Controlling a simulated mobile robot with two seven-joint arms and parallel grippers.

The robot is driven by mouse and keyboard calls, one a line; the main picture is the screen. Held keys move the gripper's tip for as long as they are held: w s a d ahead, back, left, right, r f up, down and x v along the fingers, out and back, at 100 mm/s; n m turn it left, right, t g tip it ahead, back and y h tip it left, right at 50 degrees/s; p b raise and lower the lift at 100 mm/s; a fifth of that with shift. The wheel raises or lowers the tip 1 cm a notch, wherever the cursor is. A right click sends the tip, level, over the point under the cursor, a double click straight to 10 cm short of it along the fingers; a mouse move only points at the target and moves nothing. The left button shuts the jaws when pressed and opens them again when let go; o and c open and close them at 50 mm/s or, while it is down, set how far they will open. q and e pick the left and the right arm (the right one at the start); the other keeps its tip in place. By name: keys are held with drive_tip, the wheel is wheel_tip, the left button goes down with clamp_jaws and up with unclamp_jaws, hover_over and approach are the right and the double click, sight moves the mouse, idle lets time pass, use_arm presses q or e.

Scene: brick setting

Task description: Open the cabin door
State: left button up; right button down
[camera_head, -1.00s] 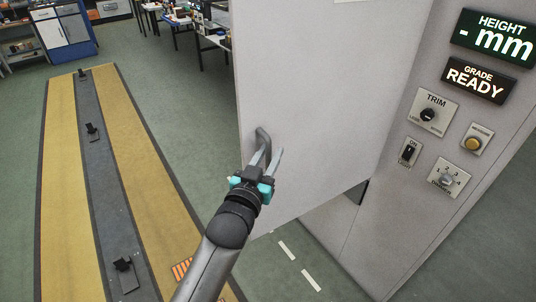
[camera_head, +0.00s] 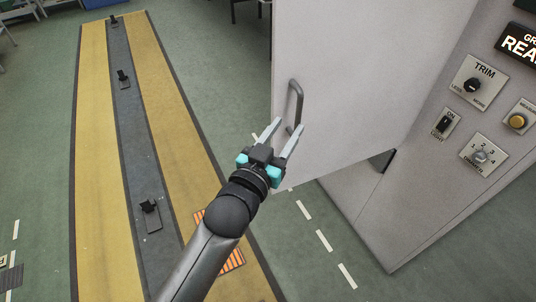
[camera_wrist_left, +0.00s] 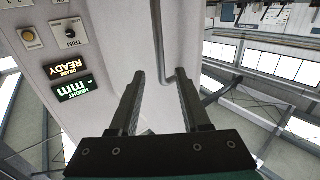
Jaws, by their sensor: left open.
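The cabin door (camera_head: 350,75) is a pale grey panel standing out at an angle from the cabin wall (camera_head: 400,215), so it is at least partly open. Its dark grey bar handle (camera_head: 297,97) is near the door's free edge. My left gripper (camera_head: 286,128) is open, with its fingertips close to the handle's lower end. My right gripper is not in view.
A control panel with a trim knob (camera_head: 472,85), a light switch (camera_head: 445,122) and a yellow button (camera_head: 517,121) is on the cabin wall at right. A yellow and grey floor track (camera_head: 130,120) with black stops runs along the left. Green floor (camera_head: 215,80) lies clear between track and door.

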use_arm(q)
drive_tip(key=v, duration=0.7)
drive_tip(key=shift+s+a+b, duration=0.2)
drive_tip(key=shift+s+b, duration=0.05)
drive_tip(key=shift+b, duration=0.15)
